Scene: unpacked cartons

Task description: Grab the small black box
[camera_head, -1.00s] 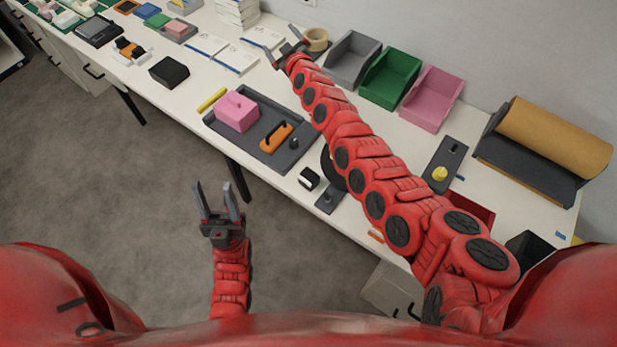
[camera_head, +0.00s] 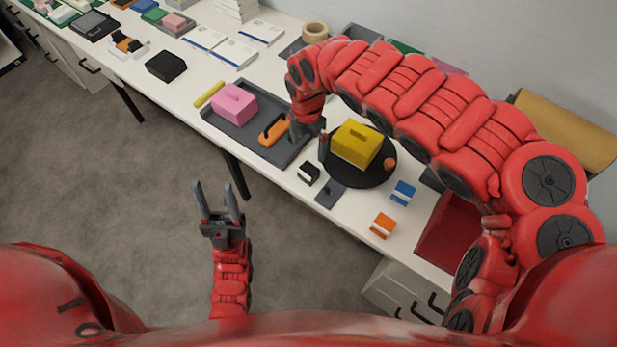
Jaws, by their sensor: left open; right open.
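A small black box (camera_head: 308,174) with a white band lies near the front edge of the white table, between the dark grey tray and the round black plate. My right gripper (camera_head: 319,143) points down just behind and above it, at the tray's right end, apart from the box. Its fingers are partly hidden by its own wrist, and it is open with nothing seen in it. My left gripper (camera_head: 217,203) is open and empty over the floor in front of the table. A larger plain black box (camera_head: 166,66) lies further left on the table.
The grey tray (camera_head: 244,140) holds a pink block (camera_head: 233,104) and an orange handled piece (camera_head: 274,131). The round plate (camera_head: 352,182) bears a yellow block (camera_head: 356,144). A blue box (camera_head: 402,193) and an orange box (camera_head: 382,225) lie to the right.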

